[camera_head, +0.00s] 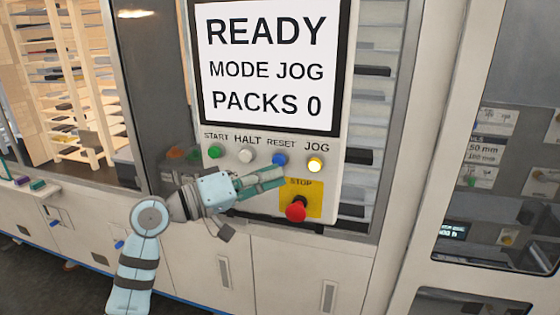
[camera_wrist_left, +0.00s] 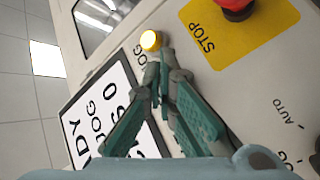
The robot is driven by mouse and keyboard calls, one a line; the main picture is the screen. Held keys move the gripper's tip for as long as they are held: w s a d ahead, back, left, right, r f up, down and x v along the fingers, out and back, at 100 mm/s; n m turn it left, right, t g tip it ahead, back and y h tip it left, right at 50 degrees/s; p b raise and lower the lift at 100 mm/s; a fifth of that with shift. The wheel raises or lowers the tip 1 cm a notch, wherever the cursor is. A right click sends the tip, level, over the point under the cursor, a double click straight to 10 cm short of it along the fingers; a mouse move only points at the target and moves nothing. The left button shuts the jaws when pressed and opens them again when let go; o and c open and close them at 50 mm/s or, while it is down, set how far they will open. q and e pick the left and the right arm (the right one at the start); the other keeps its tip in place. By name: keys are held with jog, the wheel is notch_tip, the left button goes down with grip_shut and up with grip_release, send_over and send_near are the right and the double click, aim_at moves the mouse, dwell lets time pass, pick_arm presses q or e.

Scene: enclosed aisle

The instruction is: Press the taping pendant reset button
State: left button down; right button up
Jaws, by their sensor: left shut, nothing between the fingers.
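The taping pendant (camera_head: 325,205) is a pale panel with a screen and a row of buttons. The blue reset button (camera_head: 280,159) sits under the RESET label, between the white halt button (camera_head: 246,156) and the lit yellow jog button (camera_head: 316,165). My left gripper (camera_head: 281,178) is shut and empty, its fingertips in front of the panel just below the reset button. Whether they touch the panel is unclear. In the left wrist view the shut fingers (camera_wrist_left: 158,78) point toward the lit jog button (camera_wrist_left: 150,41), and I cannot see the reset button there. My right gripper is out of view.
The red stop button (camera_head: 296,211) on its yellow plate (camera_head: 317,203) stands just below my fingertips. The green start button (camera_head: 214,151) is at the row's left end. The screen (camera_head: 266,65) reads READY, MODE JOG, PACKS 0. A glass-fronted cabinet stands at the right.

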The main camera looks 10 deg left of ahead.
pick_arm(q)
jog(key=shift+s, duration=0.3)
jog(key=s, duration=0.2)
jog(key=s+p, duration=0.1)
jog(key=s, duration=0.2)
jog(key=shift+s+a+p, duration=0.2)
jog(key=shift+s+p, duration=0.1)
jog(key=shift+s, duration=0.05)
